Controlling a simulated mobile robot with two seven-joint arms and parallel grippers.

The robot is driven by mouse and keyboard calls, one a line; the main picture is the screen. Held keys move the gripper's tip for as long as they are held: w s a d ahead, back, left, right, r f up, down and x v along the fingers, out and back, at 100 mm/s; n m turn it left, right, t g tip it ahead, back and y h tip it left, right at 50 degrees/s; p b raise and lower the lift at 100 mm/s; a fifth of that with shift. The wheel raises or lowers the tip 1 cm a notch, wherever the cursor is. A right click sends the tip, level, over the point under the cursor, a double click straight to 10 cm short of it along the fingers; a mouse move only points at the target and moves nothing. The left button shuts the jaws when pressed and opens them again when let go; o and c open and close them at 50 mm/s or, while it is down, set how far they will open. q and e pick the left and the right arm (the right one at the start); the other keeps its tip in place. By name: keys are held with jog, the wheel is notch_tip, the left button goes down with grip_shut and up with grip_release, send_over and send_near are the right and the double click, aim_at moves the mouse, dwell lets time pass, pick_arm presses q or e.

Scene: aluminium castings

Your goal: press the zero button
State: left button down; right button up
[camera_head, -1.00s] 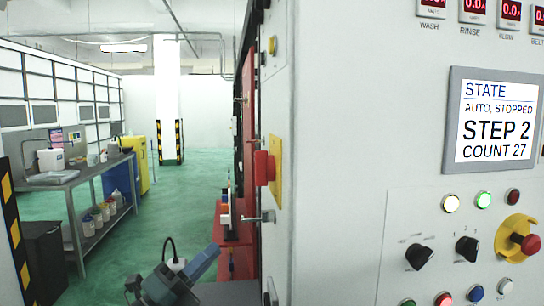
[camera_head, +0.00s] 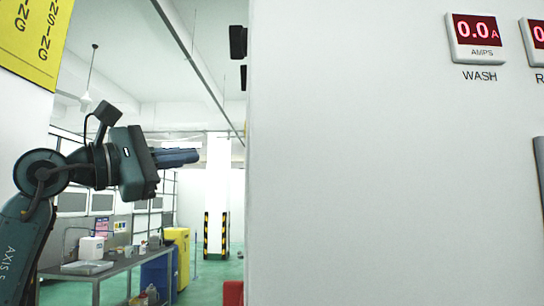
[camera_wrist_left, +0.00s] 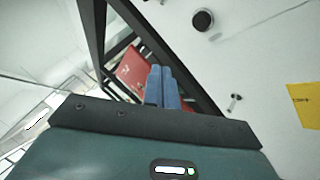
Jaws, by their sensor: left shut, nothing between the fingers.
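No button marked zero can be made out in either view now. My left gripper (camera_head: 178,157) is raised at the left of the head view, its shut blue fingers pointing right toward the edge of the white machine cabinet (camera_head: 350,160). The fingers also show in the left wrist view (camera_wrist_left: 162,88), shut and empty, with nothing touching them that I can tell. A red WASH amps display (camera_head: 475,37) reading 0.0 is at the upper right of the cabinet, and part of a second display shows beside it. My right gripper is not in view.
A yellow sign (camera_head: 33,35) hangs at the upper left. A bench (camera_head: 90,270) and a yellow cabinet (camera_head: 178,250) stand behind my arm, with a striped pillar (camera_head: 217,190) beyond. The wrist view shows a dark frame, a red panel (camera_wrist_left: 133,72) and a round black part (camera_wrist_left: 203,20).

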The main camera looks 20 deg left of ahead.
pick_arm(q)
jog(key=shift+s+a+r+y, duration=0.2)
jog(key=shift+a+r+y, duration=0.1)
jog(key=shift+a+r, duration=0.25)
jog(key=shift+d, duration=0.1)
jog(key=w+d, duration=0.2)
jog(key=d, duration=0.6)
jog(key=shift+w+d, duration=0.15)
jog(key=shift+d, duration=0.15)
dwell(1.7)
jog(key=shift+d+p, duration=0.35)
jog(key=shift+d, duration=0.1)
jog(key=shift+w+d, duration=0.2)
jog(key=shift+d, duration=0.2)
dwell(0.8)
jog(key=shift+a, duration=0.15)
jog(key=shift+s+a, duration=0.25)
jog(key=shift+a, duration=0.4)
